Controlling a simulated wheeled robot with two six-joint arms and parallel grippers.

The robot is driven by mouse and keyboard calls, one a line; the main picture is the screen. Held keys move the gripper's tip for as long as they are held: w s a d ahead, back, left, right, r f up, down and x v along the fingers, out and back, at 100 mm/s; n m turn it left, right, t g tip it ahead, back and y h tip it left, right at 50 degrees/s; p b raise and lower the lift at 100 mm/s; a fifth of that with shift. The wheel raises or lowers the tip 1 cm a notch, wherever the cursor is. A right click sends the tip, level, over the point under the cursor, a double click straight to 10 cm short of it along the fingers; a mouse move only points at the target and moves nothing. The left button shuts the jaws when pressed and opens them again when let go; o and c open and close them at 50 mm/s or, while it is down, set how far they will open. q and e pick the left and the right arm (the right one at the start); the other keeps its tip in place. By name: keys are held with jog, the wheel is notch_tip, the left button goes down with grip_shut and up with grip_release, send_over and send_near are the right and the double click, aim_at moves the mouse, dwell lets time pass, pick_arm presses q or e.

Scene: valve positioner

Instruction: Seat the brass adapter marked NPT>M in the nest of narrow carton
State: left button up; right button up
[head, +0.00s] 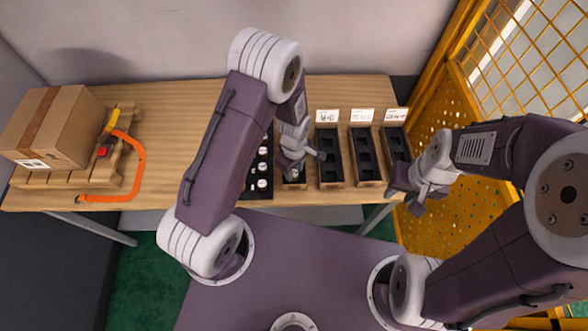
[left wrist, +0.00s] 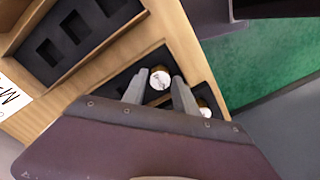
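A brass adapter (left wrist: 160,79) with a white marked top shows between my left gripper's fingers in the left wrist view; its marking is too small to read. It stands in a black-lined carton (left wrist: 125,80). My left gripper (head: 304,159) is low over this carton in the head view, fingers spread either side of the adapter, and contact is unclear. The gripper partly hides the carton. More white-topped adapters (head: 262,168) stand in a dark tray (head: 257,194) just left of it. My right gripper (head: 405,200) is open and empty near the table's front right edge.
Three more black-lined cartons stand to the right: one (head: 330,184), a second (head: 368,183) and a third (head: 394,132), with white label cards behind. A cardboard box (head: 50,125) on a pallet and an orange strap (head: 138,170) are left. A yellow mesh fence (head: 440,120) bounds the right.

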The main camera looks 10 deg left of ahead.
pick_arm(q)
jog(key=shift+o, duration=0.7)
jog(key=shift+r, duration=0.2)
notch_tip(320, 180, up, 9)
jog(key=b, duration=0.1)
jog(key=shift+f, duration=0.15)
